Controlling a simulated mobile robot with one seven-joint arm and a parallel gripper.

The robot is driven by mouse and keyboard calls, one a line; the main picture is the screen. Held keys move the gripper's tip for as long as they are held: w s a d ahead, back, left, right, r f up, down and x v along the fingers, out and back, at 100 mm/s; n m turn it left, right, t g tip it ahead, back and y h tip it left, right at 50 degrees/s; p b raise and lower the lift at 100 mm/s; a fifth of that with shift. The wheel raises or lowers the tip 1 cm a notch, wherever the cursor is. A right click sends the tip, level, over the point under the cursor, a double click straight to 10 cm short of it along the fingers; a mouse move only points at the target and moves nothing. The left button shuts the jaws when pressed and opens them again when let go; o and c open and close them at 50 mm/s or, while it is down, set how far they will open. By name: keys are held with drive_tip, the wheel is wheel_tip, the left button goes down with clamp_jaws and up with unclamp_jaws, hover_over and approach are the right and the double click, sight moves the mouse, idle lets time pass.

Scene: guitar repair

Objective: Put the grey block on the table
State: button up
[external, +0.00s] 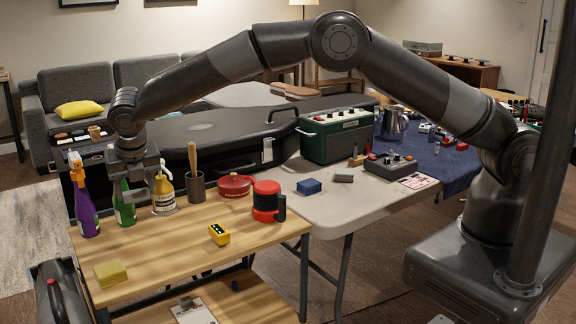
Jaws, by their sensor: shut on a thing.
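A small grey block (344,175) lies on the light folding table (310,208), right of a blue block (309,187). My gripper (138,194) is far to its left, low over the back left of the wooden bench (165,245). It points down between a green bottle (124,207) and a white bottle with a yellow top (163,195). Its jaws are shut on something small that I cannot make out. The fingers overlap the green bottle in this view, and I cannot tell if they touch it.
A purple spray bottle (86,208), a dark cup with a wooden handle (195,187), a red pot (234,185) and a red-black jar (266,201) crowd the bench. A yellow device (219,234) and sponge (111,273) lie in front. A green amplifier (338,136) stands behind the grey block.

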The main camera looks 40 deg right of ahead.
wheel_tip(320, 180, up, 18)
drive_tip(key=w+d+r+m+g+h, duration=0.15)
drive_tip(key=d+m, duration=0.35)
drive_tip(key=d, duration=1.4)
drive_tip(key=w+d+r+m+g+h, duration=0.1)
drive_tip(key=w+d+r+m+h, duration=0.35)
drive_tip(key=d, duration=1.45)
drive_tip(key=s+d+f+m+g+y, duration=0.1)
drive_tip(key=s+d+f+m+g, duration=0.15)
drive_tip(key=s+d+m, duration=0.7)
drive_tip(key=s+d+f+m+g+y, duration=0.1)
drive_tip(key=s+d+f+m, duration=0.15)
drive_tip(key=s+d, duration=1.3)
hover_over(356, 200)
drive_tip(key=a, duration=0.2)
drive_tip(key=shift+n+y, duration=0.25)
drive_tip(key=shift+y, duration=0.05)
drive_tip(key=f, duration=2.6)
drive_tip(key=shift+w+d, duration=0.25)
drive_tip(key=shift+w, duration=0.1)
drive_tip(key=shift+f, duration=1.95)
